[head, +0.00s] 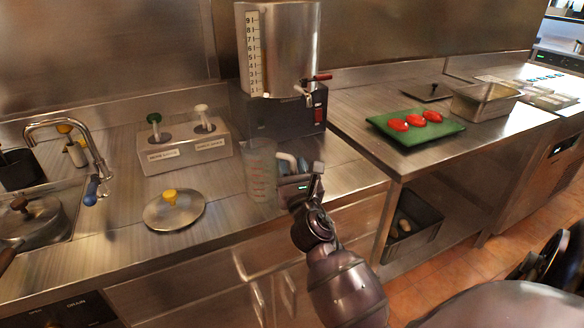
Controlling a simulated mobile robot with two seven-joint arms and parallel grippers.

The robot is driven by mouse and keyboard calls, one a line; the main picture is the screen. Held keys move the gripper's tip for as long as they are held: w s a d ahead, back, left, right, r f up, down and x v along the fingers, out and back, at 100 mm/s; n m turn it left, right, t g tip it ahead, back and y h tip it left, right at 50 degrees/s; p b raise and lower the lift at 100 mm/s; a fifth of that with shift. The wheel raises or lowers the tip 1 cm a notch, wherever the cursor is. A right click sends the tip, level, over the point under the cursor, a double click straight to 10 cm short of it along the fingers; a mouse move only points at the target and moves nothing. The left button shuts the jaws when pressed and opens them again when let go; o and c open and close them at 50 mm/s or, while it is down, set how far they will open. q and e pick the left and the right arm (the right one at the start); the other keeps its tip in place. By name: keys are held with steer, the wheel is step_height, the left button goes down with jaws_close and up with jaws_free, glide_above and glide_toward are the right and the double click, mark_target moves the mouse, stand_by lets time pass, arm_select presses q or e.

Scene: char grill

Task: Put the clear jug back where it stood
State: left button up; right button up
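The clear jug (259,172) is upright on the steel counter, or just above it, in front of the dark base of the tall steel boiler. It has red markings, looks empty, and its pale handle (287,158) points right. My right gripper (303,177) is right beside the jug on its handle side. Its fingers are close to the handle, but I cannot tell whether they are closed on it. The gripper hides the lower part of the handle. My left gripper is not in view.
The boiler (278,45) with a red-handled tap stands behind the jug. A sauce dispenser (184,146) and a round lid (174,208) with a yellow knob are to the left. A green board (444,134) with red peppers or tomatoes lies on the right table. Counter between lid and jug is clear.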

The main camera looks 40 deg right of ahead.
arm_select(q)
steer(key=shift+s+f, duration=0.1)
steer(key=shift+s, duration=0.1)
arm_select(e)
steer(key=shift+o, duration=0.3)
steer(key=shift+r, duration=0.1)
steer(key=shift+r, duration=0.2)
steer(key=v, duration=0.4)
steer(key=shift+s+f+b, duration=0.1)
steer(key=shift+f+b, duration=0.2)
steer(key=shift+f, duration=0.05)
arm_select(q)
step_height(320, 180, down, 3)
steer(key=b, duration=0.2)
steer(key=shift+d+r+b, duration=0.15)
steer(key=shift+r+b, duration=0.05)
steer(key=shift+b, duration=0.1)
arm_select(e)
steer(key=s+a+f+m+g+y, duration=0.3)
steer(key=s+f+m, duration=0.4)
steer(key=f+m, duration=0.2)
steer(key=s+a+f+m+g+y, duration=0.3)
steer(key=s+f+m, duration=0.4)
steer(key=f+m, duration=0.3)
steer(key=s+a+f+m+g+y, duration=0.3)
steer(key=s+a+f+m, duration=0.1)
steer(key=s+f+m, duration=0.4)
step_height(320, 180, down, 2)
steer(key=m, duration=0.3)
steer(key=shift+a, duration=0.15)
